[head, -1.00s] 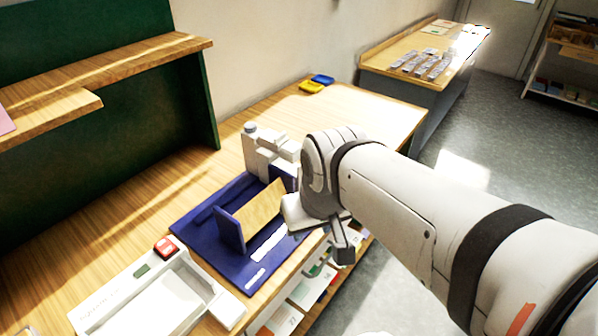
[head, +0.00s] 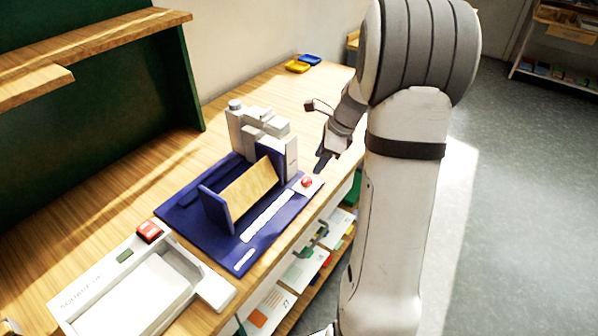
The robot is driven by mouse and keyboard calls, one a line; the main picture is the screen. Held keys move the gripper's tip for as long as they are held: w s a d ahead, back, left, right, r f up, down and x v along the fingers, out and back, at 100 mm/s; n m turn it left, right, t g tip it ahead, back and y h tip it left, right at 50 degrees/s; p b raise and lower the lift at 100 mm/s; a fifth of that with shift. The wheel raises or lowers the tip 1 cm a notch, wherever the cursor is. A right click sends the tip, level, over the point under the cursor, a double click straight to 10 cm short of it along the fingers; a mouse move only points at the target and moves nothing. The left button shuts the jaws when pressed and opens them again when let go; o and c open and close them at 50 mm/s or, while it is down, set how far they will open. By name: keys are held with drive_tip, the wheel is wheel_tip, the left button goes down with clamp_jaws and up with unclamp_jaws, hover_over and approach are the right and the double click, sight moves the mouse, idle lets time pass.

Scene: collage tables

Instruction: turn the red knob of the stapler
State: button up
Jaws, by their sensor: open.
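The stapler stands on a blue base (head: 190,226) on the wooden table. It has a white upright head (head: 236,122) at the back and a tilted wooden cradle (head: 250,192) between blue plates. Its red knob (head: 306,182) sits on a small white block at the right end of the base, near the table's front edge. My gripper (head: 321,165) points down just above and to the right of the red knob, seemingly apart from it. The jaws are open and empty, though they look small and dark here and the gap between them is hard to see.
A white device (head: 75,318) with a red switch (head: 149,232) stands at the front left. A shelf with papers (head: 303,268) is under the table edge. The table behind the stapler is mostly clear.

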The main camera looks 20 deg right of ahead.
sight(308, 180)
drive_tip(key=shift+m, duration=0.3)
drive_tip(key=x, duration=0.8)
drive_tip(key=shift+w+d+f, duration=0.15)
drive_tip(key=shift+d, duration=0.15)
drive_tip(key=shift+c, duration=0.5)
